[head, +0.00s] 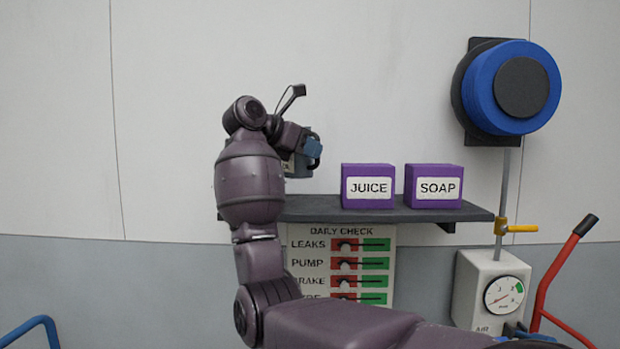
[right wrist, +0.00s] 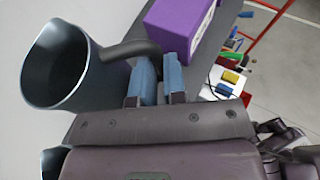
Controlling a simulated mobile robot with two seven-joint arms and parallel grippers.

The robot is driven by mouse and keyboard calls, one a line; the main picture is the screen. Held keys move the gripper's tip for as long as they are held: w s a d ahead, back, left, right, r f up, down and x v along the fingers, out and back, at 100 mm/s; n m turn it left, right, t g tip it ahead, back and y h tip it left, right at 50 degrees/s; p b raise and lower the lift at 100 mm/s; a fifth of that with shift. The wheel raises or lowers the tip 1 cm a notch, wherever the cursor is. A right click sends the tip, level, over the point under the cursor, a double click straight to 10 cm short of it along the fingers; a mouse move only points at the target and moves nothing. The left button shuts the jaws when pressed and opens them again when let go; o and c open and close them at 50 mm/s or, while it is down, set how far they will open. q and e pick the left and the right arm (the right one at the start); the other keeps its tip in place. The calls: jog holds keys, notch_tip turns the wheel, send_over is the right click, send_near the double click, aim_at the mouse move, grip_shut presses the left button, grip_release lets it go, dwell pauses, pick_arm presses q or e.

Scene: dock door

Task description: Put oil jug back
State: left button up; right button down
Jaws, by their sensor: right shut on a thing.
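My right gripper (head: 312,149) is at the left part of the wall shelf (head: 400,214), left of the purple boxes. In the right wrist view its two blue fingers (right wrist: 160,76) are shut on the dark handle of the oil jug (right wrist: 62,72). The jug is grey-blue, with a wide open mouth and a spout. In the head view only a small part of the jug (head: 303,168) shows, with a pale label edge; my arm hides the rest. Its visible lower edge appears a little above the shelf top. My left gripper is not in view.
Purple boxes marked JUICE (head: 368,170) and SOAP (head: 434,170) stand on the shelf right of the jug. A daily check board (head: 379,236) hangs below. A blue hose reel (head: 484,92), a gauge box (head: 468,285) and a red hand-truck frame (head: 560,262) are at right.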

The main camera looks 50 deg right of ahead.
notch_tip(320, 180, down, 6)
jog(key=shift+f+p, duration=0.15)
jog(key=shift+p, duration=0.2)
jog(key=shift+f, duration=0.1)
jog(key=shift+f, duration=0.15)
jog(key=c, duration=1.2)
grip_release()
